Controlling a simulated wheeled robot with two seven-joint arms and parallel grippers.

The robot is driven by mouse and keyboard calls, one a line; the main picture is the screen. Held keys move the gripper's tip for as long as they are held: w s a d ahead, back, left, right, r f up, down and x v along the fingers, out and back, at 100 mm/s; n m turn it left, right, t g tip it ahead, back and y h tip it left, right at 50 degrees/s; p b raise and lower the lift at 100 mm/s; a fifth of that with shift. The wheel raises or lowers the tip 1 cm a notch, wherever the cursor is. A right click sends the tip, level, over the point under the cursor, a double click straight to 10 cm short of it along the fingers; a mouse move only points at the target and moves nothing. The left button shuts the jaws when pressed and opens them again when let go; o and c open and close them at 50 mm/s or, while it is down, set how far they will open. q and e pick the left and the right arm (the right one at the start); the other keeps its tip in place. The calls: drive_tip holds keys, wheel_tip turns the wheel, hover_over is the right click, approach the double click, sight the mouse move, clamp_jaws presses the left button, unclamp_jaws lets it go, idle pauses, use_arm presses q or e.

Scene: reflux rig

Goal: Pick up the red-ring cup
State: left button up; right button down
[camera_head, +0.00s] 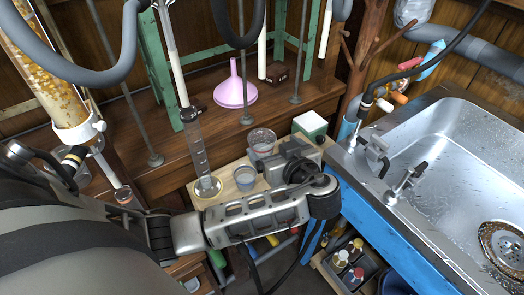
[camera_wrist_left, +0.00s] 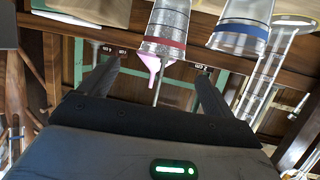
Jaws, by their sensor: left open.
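The red-ring cup (camera_head: 262,140) is a clear cup standing on the light wooden board in the head view. In the left wrist view, which shows the scene upside down, the red-ring cup (camera_wrist_left: 166,28) is at the top, in line with the gap between my fingers. My left gripper (camera_head: 277,168) is beside the cup in the head view, partly hidden by its own wrist. In the left wrist view my left gripper (camera_wrist_left: 158,70) has its fingers spread, with nothing held between them. Whether a finger touches the cup cannot be told. My right gripper is not in view.
A blue-ring cup (camera_head: 244,178) stands close by, with a tall glass cylinder (camera_head: 200,155) left of it. A green-and-white box (camera_head: 310,124) is behind right. A pink funnel (camera_head: 236,92) sits on the wooden bench. The sink (camera_head: 450,150) is at right.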

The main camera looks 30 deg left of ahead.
sight(257, 134)
use_arm(q)
drive_tip(key=shift+s+f+x, duration=0.1)
drive_tip(key=shift+x, duration=1.5)
drive_tip(key=shift+s+f+x, duration=0.1)
drive_tip(key=shift+x, duration=1.45)
drive_tip(key=c, duration=1.4)
